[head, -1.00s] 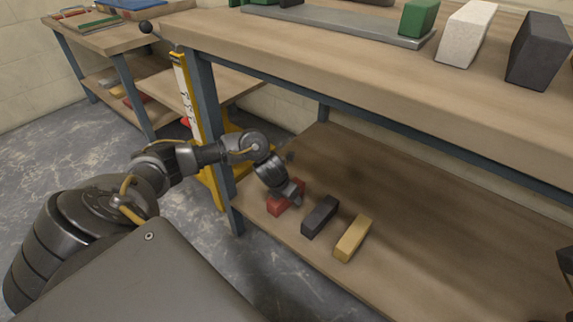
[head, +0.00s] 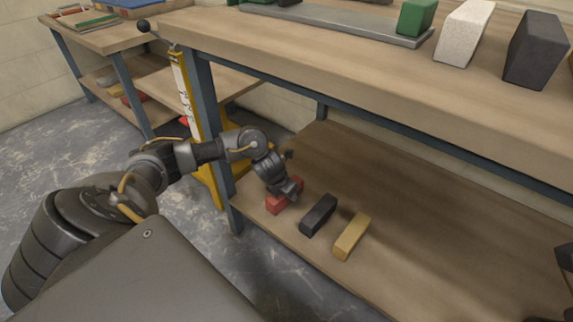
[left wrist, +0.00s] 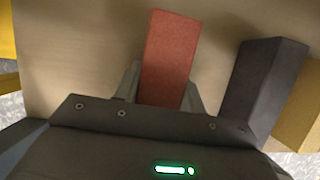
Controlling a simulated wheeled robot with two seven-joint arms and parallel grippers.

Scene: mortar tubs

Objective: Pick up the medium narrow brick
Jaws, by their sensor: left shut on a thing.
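A red brick (head: 282,201) lies on the lower shelf near its left end. My left gripper (head: 290,189) is over it, and in the left wrist view the brick (left wrist: 171,55) sits between the two fingers (left wrist: 164,88), which are shut on it. It seems to rest on the shelf still. A black brick (head: 319,215) lies to its right, and a yellow brick (head: 351,236) lies right of that. Both stand apart from the gripper. A dark part (head: 565,265), perhaps my right gripper, shows at the right edge, mostly cut off.
The upper bench top (head: 340,65) overhangs the shelf (head: 430,240). A blue-grey table leg (head: 205,110) and a yellow pallet-truck-like thing (head: 200,140) stand close to my left arm. Green, white and dark blocks stand on the bench top. The shelf right of the yellow brick is clear.

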